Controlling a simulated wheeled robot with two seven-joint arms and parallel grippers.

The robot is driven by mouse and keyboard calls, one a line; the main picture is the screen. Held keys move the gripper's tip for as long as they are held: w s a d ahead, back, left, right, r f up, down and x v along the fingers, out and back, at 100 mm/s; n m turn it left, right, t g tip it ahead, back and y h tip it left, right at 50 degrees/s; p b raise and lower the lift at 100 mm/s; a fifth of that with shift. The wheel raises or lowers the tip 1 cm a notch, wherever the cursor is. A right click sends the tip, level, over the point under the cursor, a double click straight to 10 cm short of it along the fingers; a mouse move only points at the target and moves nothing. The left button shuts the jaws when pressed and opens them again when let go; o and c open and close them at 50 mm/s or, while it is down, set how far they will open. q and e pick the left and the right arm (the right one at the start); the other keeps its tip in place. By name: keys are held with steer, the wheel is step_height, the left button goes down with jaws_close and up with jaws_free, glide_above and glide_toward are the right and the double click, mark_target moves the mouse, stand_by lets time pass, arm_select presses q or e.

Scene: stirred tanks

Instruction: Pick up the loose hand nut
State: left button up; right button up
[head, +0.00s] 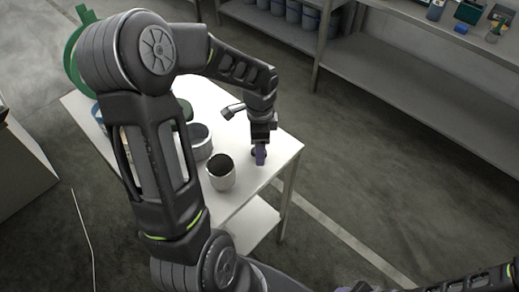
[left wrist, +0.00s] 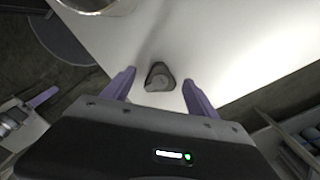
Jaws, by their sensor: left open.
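The loose hand nut (left wrist: 160,77) is a small dark, three-lobed knob with a grey top, lying on the white table. In the left wrist view it sits between the two purple fingers of my left gripper (left wrist: 157,88), slightly beyond their tips, with a gap on each side. My left gripper is open and points down at the table. In the head view the left gripper (head: 260,155) covers most of the nut, near the table's right end. A purple finger of my right gripper (left wrist: 42,97) shows at the left of the wrist view; its jaw opening is unclear.
The white table (head: 284,152) ends close to the nut. A grey cup (head: 222,180) and a wider vessel (head: 201,150) stand left of the left gripper. My left arm hides much of the table's left part. Shelving (head: 410,85) stands behind, with open floor between.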

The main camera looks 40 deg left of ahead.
arm_select(q)
steer(key=shift+c, duration=0.5)
steer(key=c, duration=1.4)
